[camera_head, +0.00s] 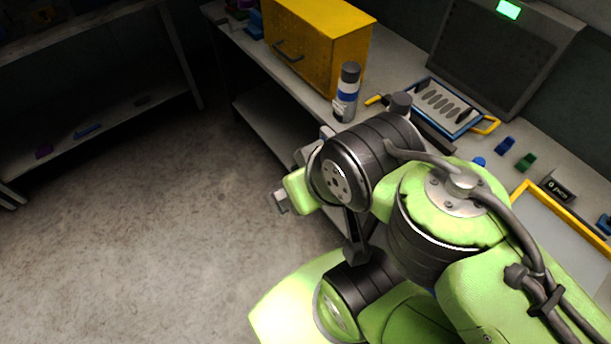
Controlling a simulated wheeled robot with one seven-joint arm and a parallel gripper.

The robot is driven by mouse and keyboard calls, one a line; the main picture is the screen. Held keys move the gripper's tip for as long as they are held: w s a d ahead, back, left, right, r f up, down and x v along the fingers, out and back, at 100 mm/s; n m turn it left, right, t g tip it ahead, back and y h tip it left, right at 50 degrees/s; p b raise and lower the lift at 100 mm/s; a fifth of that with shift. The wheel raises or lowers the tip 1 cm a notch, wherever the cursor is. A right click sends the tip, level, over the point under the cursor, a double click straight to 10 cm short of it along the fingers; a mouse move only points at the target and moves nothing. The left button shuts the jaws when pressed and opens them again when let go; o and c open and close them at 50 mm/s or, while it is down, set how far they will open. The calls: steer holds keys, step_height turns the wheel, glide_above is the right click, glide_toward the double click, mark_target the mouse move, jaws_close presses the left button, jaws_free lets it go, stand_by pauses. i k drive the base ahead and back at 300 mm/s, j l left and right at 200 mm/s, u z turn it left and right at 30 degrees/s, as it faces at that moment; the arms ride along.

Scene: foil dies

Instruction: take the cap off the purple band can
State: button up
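No can with a clearly purple band shows. A spray can (346,97) with a grey cap and a blue band stands upright on the bench in front of the yellow cabinet. A dark grey round top (400,103), perhaps another can's cap, shows just behind my arm; anything below it is hidden. My gripper (279,202) shows only in part, at the left end of my green arm, over the floor in front of the bench. Its fingers cannot be made out clearly, and I see nothing held in it.
A yellow cabinet (318,42) stands at the back of the bench. A blue-edged tray (437,98) with dark slots, a dark panel (500,62) with a green light, and blue and green blocks (525,162) lie to the right. A yellow-edged frame (565,210) is nearer. The floor at left is clear.

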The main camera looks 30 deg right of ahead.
mark_target(401, 102)
steer(key=z, duration=1.65)
